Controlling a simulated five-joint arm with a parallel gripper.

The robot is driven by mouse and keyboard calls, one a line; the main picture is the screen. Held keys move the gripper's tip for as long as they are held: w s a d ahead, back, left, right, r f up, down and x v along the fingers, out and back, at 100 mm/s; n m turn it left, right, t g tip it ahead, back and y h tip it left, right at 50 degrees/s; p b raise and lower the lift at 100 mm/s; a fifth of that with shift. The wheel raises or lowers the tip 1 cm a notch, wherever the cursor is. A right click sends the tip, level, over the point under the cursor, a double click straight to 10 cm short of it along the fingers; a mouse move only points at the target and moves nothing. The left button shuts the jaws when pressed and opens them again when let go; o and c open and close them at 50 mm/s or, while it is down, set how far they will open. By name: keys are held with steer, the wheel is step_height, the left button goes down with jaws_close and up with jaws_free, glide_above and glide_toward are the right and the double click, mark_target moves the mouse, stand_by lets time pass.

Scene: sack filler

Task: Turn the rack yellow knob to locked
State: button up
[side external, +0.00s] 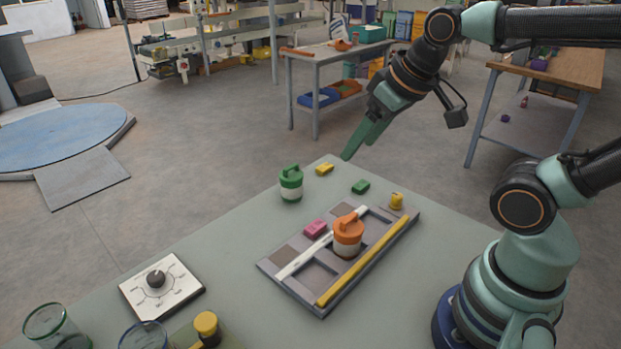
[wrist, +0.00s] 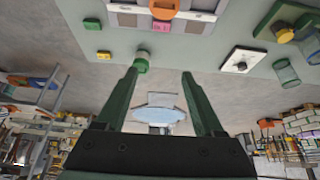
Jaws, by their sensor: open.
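The grey rack (side external: 292,289) lies on the table in the side external view, and part of it shows at the top of the wrist view (wrist: 203,16). A small yellow knob (side external: 397,200) stands at its far right corner; its setting is too small to read. I cannot make out this knob in the wrist view. Another yellow knob (side external: 206,323) stands on a green base at the table's front edge and shows in the wrist view (wrist: 285,34). My gripper (side external: 358,143) is open and empty, above the table's far edge, apart from both knobs. Its fingers (wrist: 159,76) show spread in the wrist view.
The rack holds an orange-lidded jar (side external: 348,238), a pink block (side external: 315,228), a white bar and a yellow bar (side external: 365,262). Nearby are a green-lidded jar (side external: 291,184), yellow block (side external: 324,169) and green block (side external: 360,187). A black dial (side external: 156,279) and glasses (side external: 58,328) stand front left.

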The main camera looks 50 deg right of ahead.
steer(key=w+d+f+n+g, duration=0.2)
steer(key=d+f+n+g, duration=0.15)
steer(key=d, duration=0.65)
steer(key=n+g, duration=0.2)
steer(key=n, duration=0.4)
glide_above(398, 195)
step_height(398, 195, down, 6)
steer(key=shift+m, duration=0.25)
step_height(398, 195, down, 12)
steer(key=shift+r, duration=0.2)
jaws_close()
